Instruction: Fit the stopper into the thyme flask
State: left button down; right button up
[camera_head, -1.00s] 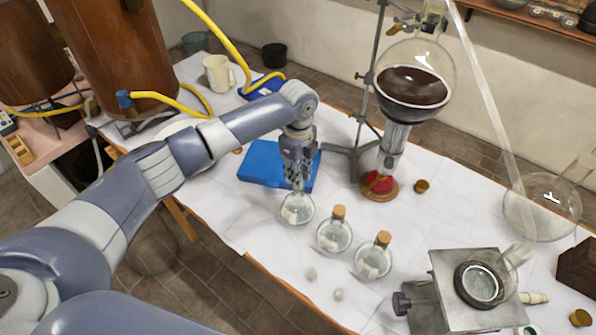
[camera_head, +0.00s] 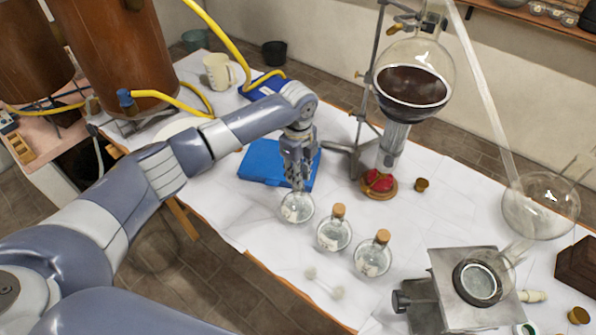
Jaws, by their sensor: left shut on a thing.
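My left gripper (camera_head: 298,182) points down over the leftmost small round glass flask (camera_head: 297,208). Its fingers are shut at the flask's mouth and hide the neck. What they hold is mostly hidden, apparently the stopper; I cannot tell how far it sits in the neck. The flask stands upright on the white tabletop. Two similar flasks with corks, the middle one (camera_head: 334,235) and the right one (camera_head: 373,260), stand beside it. I cannot read which is thyme. My right gripper is not in view.
A blue case (camera_head: 268,165) lies behind the gripper. A retort stand with a dark-filled glass vessel (camera_head: 412,88) rises behind. A loose cork (camera_head: 421,185) lies right of it. A grey metal stand (camera_head: 462,312) is at front right. A clear dumbbell-shaped object (camera_head: 325,284) lies near the front edge.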

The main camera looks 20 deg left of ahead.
pick_arm(q)
jog(key=c, duration=1.4)
grip_release()
jog(key=shift+o, duration=0.5)
jog(key=o, duration=0.3)
jog(key=shift+r+p, duration=3.55)
jog(key=shift+f, duration=0.1)
